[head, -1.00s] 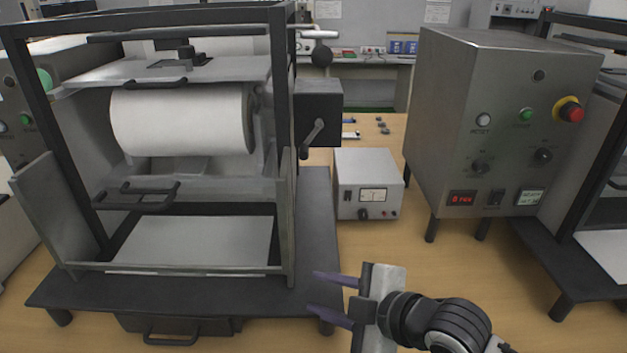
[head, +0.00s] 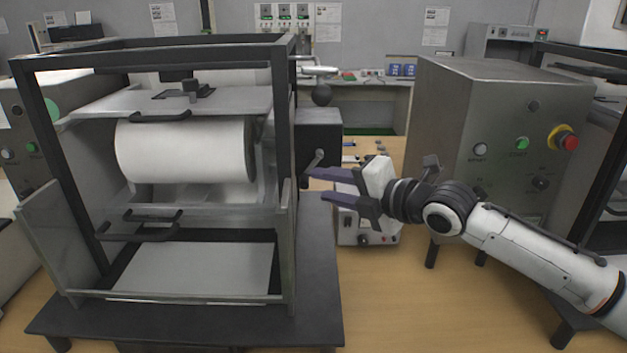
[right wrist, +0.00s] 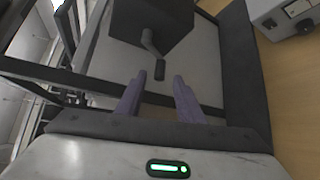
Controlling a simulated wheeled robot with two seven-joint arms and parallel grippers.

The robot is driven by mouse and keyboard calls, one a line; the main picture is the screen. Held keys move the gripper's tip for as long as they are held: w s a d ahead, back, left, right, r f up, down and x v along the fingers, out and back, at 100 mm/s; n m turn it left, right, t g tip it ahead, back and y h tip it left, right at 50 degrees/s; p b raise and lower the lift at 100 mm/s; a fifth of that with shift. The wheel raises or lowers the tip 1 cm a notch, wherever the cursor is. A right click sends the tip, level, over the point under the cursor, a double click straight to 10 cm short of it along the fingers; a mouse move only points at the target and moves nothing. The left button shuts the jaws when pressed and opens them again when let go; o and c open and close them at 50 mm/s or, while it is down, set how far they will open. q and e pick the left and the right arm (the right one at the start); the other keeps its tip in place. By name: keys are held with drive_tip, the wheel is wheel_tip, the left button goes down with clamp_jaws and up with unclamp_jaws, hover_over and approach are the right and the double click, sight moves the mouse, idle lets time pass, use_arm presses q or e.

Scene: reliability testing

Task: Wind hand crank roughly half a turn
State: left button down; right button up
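The hand crank (head: 317,160) sits on the side of a black box (head: 325,136) at the right of the roller machine. In the right wrist view its arm runs down from the box to a dark handle (right wrist: 159,70). My right gripper (head: 308,182) is open and empty, its purple fingers pointing left just below the crank in the head view. In the right wrist view the handle lies between and just beyond the fingertips (right wrist: 156,80), with no contact visible. The head view shows the crank's handle poorly near the upper fingertip. My left gripper is not in view.
A small meter box (head: 350,228) stands behind my right gripper, and a large grey control cabinet (head: 440,130) stands to the right. The table front between them is clear.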

sight(307, 182)
drive_tip(key=x, duration=0.4)
drive_tip(key=shift+w+a, duration=0.25)
clamp_jaws()
drive_tip(key=m+y+b, duration=0.1)
drive_tip(key=b, duration=0.2)
drive_tip(key=a+m+t+y+b, duration=0.1)
drive_tip(key=b, duration=0.3)
drive_tip(key=shift+f, duration=0.2)
drive_tip(key=shift+a+r+t+b, duration=0.1)
drive_tip(key=shift+r+t+b, duration=0.05)
drive_tip(key=shift+t+b, duration=0.2)
drive_tip(key=shift+r+m+y, duration=0.15)
drive_tip(key=shift+m+y, duration=0.15)
drive_tip(key=shift+r, duration=0.2)
